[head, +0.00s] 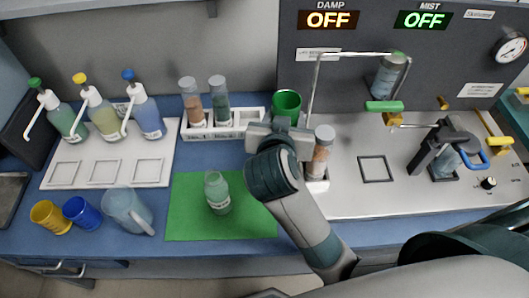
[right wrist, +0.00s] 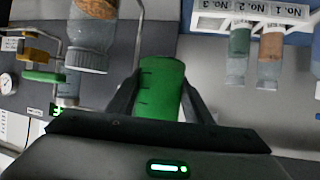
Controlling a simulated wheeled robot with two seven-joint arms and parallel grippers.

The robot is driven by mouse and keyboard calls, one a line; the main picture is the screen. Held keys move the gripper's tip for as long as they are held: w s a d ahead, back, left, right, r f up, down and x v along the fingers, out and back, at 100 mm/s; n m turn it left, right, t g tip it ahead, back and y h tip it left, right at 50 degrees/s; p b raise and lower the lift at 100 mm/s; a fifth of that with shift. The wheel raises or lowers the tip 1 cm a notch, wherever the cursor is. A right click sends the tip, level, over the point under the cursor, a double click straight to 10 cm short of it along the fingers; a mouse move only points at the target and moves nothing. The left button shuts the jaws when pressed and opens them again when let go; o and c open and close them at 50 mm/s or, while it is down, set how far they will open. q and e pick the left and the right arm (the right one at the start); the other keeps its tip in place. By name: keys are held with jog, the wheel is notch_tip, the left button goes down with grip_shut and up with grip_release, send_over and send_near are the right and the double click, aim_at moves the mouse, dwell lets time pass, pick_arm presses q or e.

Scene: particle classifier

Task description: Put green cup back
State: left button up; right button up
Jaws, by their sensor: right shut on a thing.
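The green cup (head: 287,103) is at the back of the blue bench, just right of the white vial rack. My right gripper (head: 286,124) is at the cup's near side in the head view. In the right wrist view the green cup (right wrist: 160,88) stands between the two dark fingers of my right gripper (right wrist: 158,98), which is shut on it. The cup's lower part is hidden by the gripper, and I cannot tell whether it touches the bench. My left gripper is not in view.
The yellow cup (head: 50,216), blue cup (head: 82,212) and clear jug (head: 128,209) stand at the front left. A vial rack (head: 243,130) is left of my gripper; a capped vial (head: 320,150) stands close on its right. A green mat (head: 190,222) holds a bottle (head: 216,192).

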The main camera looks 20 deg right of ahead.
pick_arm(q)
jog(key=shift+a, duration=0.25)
pick_arm(e)
jog(key=shift+a, duration=0.1)
pick_arm(q)
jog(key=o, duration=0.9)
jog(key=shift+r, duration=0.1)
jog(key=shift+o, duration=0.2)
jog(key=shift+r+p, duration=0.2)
jog(key=shift+p, duration=0.15)
pick_arm(e)
jog(key=shift+s+f, duration=0.1)
jog(key=shift+f, duration=0.25)
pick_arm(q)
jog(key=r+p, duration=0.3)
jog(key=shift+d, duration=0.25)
pick_arm(e)
jog(key=s+a+f+n+t+y, duration=0.1)
jog(key=s+f, duration=0.3)
jog(key=f, duration=0.4)
jog(key=shift+s+a+n+y, duration=0.2)
jog(key=shift+a+n+y, duration=0.35)
jog(key=shift+n+y, duration=0.25)
jog(key=shift+f, duration=0.1)
